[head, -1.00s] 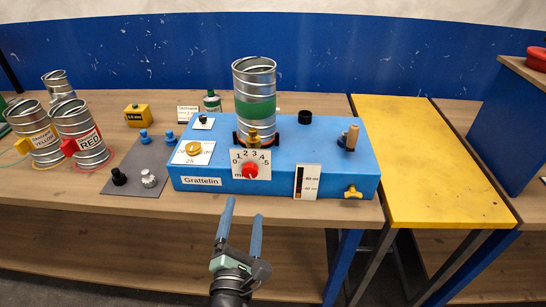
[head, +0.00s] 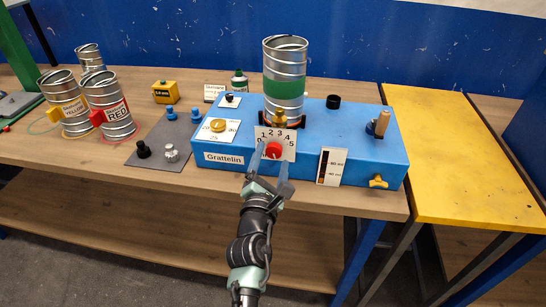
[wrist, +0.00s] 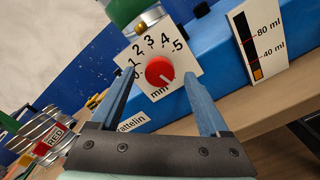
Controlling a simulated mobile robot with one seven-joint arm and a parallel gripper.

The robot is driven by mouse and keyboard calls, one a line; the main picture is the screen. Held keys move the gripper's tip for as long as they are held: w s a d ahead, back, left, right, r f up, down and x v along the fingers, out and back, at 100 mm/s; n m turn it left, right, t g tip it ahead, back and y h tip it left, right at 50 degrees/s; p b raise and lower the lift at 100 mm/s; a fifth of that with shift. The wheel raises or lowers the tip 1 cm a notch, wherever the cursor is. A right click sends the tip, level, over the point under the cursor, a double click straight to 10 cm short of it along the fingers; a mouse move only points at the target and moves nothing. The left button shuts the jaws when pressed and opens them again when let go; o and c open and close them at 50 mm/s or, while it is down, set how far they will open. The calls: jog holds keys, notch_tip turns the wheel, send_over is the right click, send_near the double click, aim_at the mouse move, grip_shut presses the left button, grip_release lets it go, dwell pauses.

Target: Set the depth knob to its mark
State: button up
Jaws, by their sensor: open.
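The depth knob (head: 273,150) is a red round knob on a white dial plate (head: 262,133) numbered 0 to 5, on the front of the blue Grattelin machine (head: 340,150). In the wrist view the knob (wrist: 159,70) sits under the arc of numbers, with "mm" below it. A pale line on the knob points toward its lower right. No separate mark on the dial can be made out. My gripper (head: 266,172) is open and empty in front of the dial. In the wrist view its fingers (wrist: 158,82) stand left and right of the knob, apart from it.
A level gauge (head: 331,166) and yellow tap (head: 378,182) are right of the dial. Cans (head: 110,104) and a grey mat (head: 165,140) with small knobs lie left. A yellow table (head: 450,150) stands right.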

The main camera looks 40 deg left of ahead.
jog(key=shift+w+a, duration=0.4)
jog(key=shift+w, duration=0.2)
grip_shut()
